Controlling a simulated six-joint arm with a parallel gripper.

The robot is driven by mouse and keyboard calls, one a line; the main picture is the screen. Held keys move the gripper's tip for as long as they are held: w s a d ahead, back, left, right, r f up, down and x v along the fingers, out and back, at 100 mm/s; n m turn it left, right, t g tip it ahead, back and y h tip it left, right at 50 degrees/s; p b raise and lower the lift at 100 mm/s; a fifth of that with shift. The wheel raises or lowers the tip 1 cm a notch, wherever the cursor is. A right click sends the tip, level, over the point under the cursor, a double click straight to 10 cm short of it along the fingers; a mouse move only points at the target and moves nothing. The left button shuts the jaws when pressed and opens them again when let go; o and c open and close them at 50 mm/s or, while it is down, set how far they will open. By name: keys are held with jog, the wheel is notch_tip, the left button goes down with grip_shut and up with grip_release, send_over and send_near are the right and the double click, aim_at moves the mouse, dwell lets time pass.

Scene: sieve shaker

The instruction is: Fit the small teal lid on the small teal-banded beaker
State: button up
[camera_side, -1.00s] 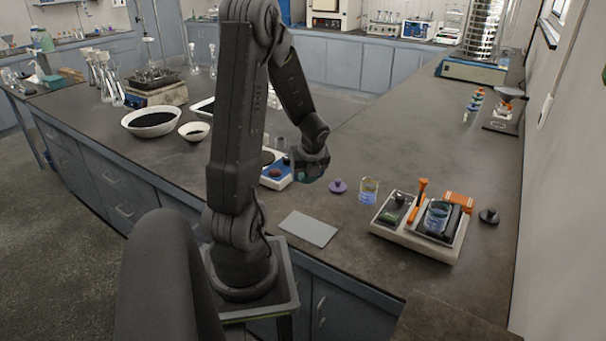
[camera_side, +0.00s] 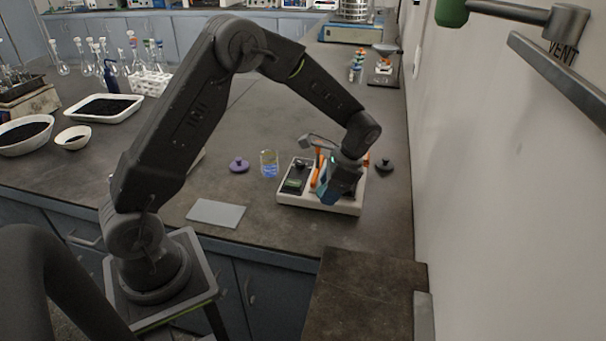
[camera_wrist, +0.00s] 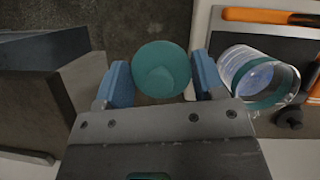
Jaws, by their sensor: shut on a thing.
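My gripper (camera_wrist: 163,82) is shut on the small teal lid (camera_wrist: 161,68), which sits between the two blue fingers in the wrist view. In the side view my gripper (camera_side: 338,190) is above the white tray on the right, and the lid is not clear there. The small teal-banded beaker (camera_wrist: 258,78) is just right of the lid in the wrist view, apart from it, with its teal band near one end. In the side view the beaker is hidden behind my gripper.
The white tray (camera_side: 320,206) holds a black device (camera_side: 296,178) and orange-handled tools (camera_side: 317,168). Left of it are another beaker (camera_side: 269,165) and a purple lid (camera_side: 239,165). A black lid (camera_side: 385,166) lies to the right. A grey mat (camera_side: 216,213) lies at front left.

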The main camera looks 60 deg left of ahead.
jog(key=w+a+r+m+t+y, duration=0.1)
jog(key=w+a+r+m+t, duration=0.2)
jog(key=w+a+m, duration=0.3)
jog(key=shift+w+a+r+m+t+y, duration=0.35)
jog(key=shift+w+r+m, duration=0.35)
jog(key=shift+m, duration=2)
jog(key=shift+s+d+f, duration=0.1)
jog(key=shift+f, duration=0.8)
dwell(2.5)
jog(key=o, duration=1)
jog(key=shift+c, duration=0.2)
